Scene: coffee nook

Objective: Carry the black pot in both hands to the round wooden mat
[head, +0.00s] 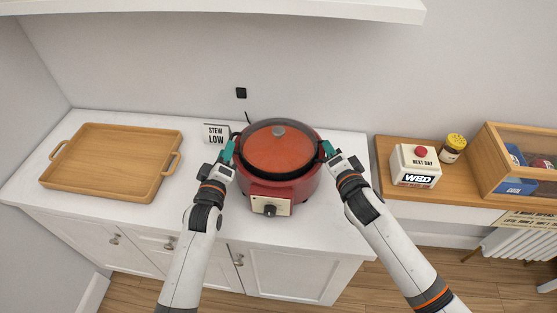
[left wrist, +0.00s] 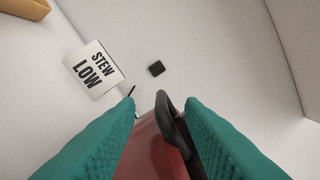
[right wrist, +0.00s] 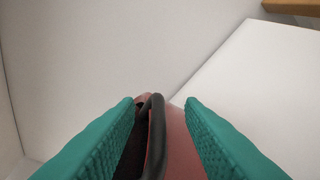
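The black pot (head: 311,165) sits in a red cooker (head: 292,193) on the white counter, under a glass lid (head: 278,146) with a grey knob. My left gripper (head: 229,151) is at the pot's left handle. In the left wrist view the black handle (left wrist: 172,124) lies between its parted teal fingers, nearer the right one. My right gripper (head: 326,150) is at the right handle. In the right wrist view that handle (right wrist: 156,135) stands between its parted fingers, with gaps on both sides. No round wooden mat shows in these views.
A rectangular wooden tray (head: 110,159) lies on the counter (head: 190,197) at left. A "STEW LOW" card (head: 215,134) stands behind my left gripper. At right, a wooden surface holds a "WED" box (head: 415,165), a yellow-lidded jar (head: 452,148) and a wooden case (head: 520,160). A shelf hangs above.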

